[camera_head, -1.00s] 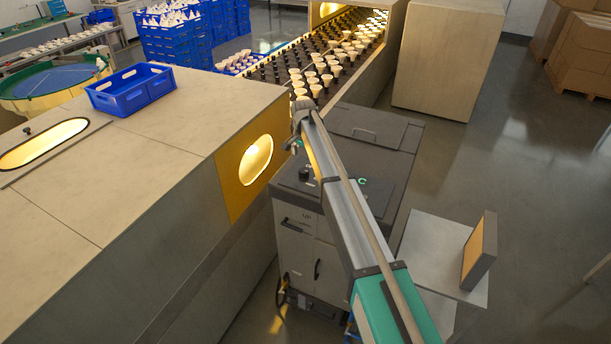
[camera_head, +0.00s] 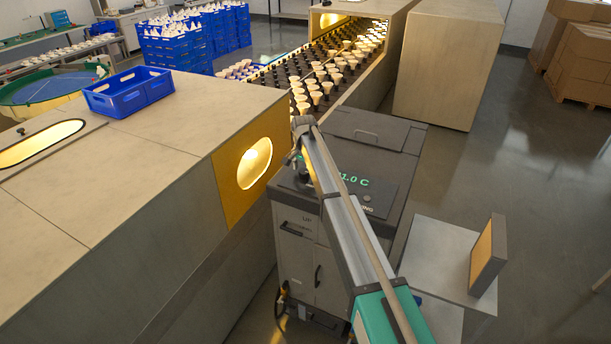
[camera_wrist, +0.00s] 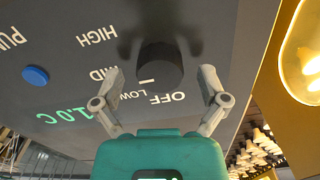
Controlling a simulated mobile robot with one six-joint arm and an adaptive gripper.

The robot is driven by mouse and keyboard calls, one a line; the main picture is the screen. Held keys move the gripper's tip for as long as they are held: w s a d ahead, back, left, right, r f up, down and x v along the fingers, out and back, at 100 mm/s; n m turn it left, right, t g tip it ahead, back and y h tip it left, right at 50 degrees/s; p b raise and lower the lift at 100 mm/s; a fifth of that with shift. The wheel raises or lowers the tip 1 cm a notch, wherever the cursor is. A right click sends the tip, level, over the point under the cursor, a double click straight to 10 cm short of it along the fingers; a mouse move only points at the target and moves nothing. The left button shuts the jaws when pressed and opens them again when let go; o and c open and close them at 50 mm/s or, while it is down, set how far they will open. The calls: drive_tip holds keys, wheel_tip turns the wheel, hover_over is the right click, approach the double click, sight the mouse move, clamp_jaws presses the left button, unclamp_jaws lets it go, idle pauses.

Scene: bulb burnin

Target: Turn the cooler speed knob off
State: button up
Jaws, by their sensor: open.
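The cooler (camera_head: 372,150) is a grey cabinet with a dark top and a green display reading ending in 1.0 C. In the wrist view its black round speed knob (camera_wrist: 160,66) stands on the grey panel (camera_wrist: 75,45), with OFF, LOW, MID and HIGH printed around it. A short white mark at the knob's near edge sits by LOW. My gripper (camera_wrist: 161,71) is open and empty, with one finger on each side of the knob and gaps visible. I cannot tell how deep the fingertips reach. In the head view, my arm partly covers the cooler top.
A blue button (camera_wrist: 35,75) sits on the panel. A bench housing with a lit, yellow-framed oval window (camera_head: 254,163) stands close left of my gripper. Behind the cooler is a conveyor of bulbs (camera_head: 318,90). A blue crate (camera_head: 128,92) sits on the bench.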

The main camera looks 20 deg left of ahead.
drive_tip(key=shift+f, duration=0.1)
idle(0.3)
drive_tip(key=c, duration=1.1)
drive_tip(key=shift+d, duration=0.25)
drive_tip(key=shift+c, duration=0.2)
drive_tip(key=shift+a, duration=0.2)
